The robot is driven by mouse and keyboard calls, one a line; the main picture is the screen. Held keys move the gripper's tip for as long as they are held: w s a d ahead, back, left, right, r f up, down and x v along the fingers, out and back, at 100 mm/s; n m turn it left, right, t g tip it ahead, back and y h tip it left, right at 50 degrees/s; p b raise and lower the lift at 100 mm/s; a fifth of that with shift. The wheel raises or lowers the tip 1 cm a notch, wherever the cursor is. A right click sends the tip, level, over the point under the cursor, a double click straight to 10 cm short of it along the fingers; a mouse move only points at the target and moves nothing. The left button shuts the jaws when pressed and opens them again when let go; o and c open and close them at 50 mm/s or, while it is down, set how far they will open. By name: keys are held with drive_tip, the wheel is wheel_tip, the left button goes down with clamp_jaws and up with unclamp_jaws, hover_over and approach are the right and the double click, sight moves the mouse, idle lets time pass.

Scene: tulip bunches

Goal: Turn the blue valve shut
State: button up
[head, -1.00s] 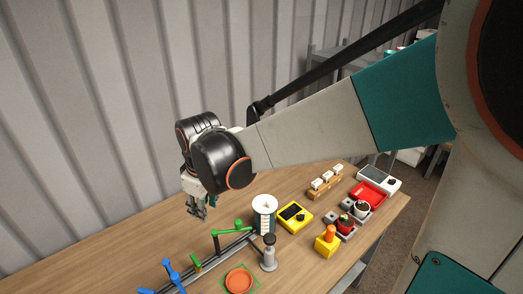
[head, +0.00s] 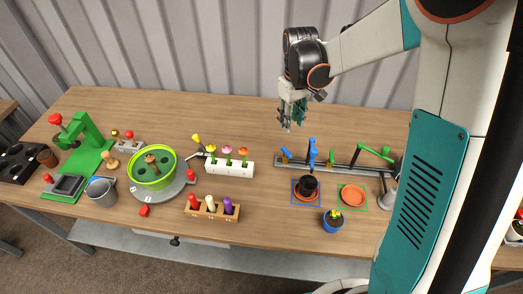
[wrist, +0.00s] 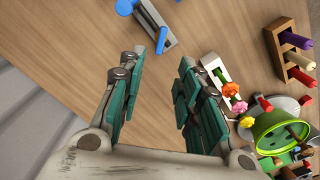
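The blue valve (head: 312,152) stands on a grey pipe rail on the wooden table, right of centre in the head view. In the wrist view, blue valve parts (wrist: 162,38) lie at the top edge, partly cut off. My gripper (head: 288,124) hangs above the table, behind and a little left of the valve, apart from it. In the wrist view its two fingers (wrist: 161,60) are spread with only bare table between them. Whether the valve is open or shut is unclear.
A green valve (head: 374,152) is on the same rail to the right. A white tulip holder (head: 230,169) is to the left. The table behind it is clear.

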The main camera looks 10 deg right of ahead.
sight(287, 151)
wheel_tip(287, 151, down, 14)
drive_tip(key=b, duration=0.4)
drive_tip(key=shift+a, duration=0.15)
drive_tip(key=shift+c, duration=0.3)
clamp_jaws()
